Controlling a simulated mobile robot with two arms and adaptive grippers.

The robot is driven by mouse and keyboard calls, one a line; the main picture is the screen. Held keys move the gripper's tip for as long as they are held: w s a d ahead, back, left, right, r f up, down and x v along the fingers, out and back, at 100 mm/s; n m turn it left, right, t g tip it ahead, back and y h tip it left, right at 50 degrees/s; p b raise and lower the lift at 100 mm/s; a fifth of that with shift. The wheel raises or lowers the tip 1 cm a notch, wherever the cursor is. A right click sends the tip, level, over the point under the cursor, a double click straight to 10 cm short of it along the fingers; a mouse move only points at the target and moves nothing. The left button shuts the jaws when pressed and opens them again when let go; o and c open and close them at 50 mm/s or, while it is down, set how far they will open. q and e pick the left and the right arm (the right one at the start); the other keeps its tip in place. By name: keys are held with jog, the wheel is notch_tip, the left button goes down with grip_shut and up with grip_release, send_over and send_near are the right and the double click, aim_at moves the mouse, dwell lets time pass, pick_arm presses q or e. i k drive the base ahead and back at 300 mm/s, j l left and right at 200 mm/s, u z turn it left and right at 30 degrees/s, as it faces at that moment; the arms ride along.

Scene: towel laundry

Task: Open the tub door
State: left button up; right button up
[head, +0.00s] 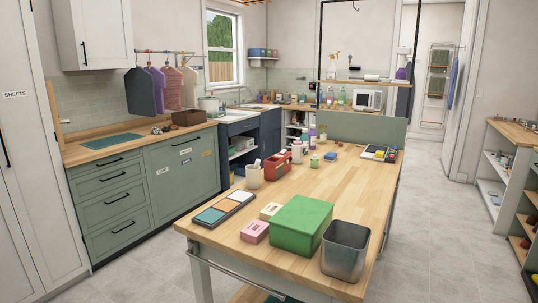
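A dark blue sink cabinet (268,133) stands beneath the sink, at the back left beyond the green drawer unit. A pale basin (236,116) with a tap sits on top. No door in view is labelled as the tub door. Neither of my grippers is in view.
A wooden island table (330,195) fills the middle, with a green box (300,224), a metal bin (345,250) and bottles. Green drawers (118,200) and a tall white cupboard (25,180) line the left. Grey floor (150,265) is free between them.

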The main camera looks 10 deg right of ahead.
aim_at(267, 142)
jog(key=i+j+u, duration=0.2)
jog(key=i+u, duration=0.2)
jog(key=i+j+u, duration=0.1)
jog(key=i+u, duration=1.15)
jog(key=i, duration=1)
jog(key=i+l+z, duration=0.1)
jog(key=i+z, duration=0.75)
jog(key=i+j+z, duration=0.25)
jog(key=z, duration=0.15)
jog(key=i+l+z, duration=0.2)
jog(key=i+z, duration=0.6)
jog(key=z, duration=0.15)
jog(key=i+z, duration=0.45)
jog(key=i+j+z, duration=0.1)
jog(key=i+z, duration=0.15)
jog(key=i, duration=1.85)
jog(key=i+u, duration=0.1)
jog(key=i, duration=0.45)
jog(key=i+u, duration=0.1)
jog(key=i, duration=0.4)
jog(key=i+l+u, duration=0.15)
jog(key=i, duration=0.4)
jog(key=i+l+u, duration=0.1)
jog(key=i, duration=0.45)
jog(key=i+l+u, duration=0.1)
jog(key=i, duration=0.4)
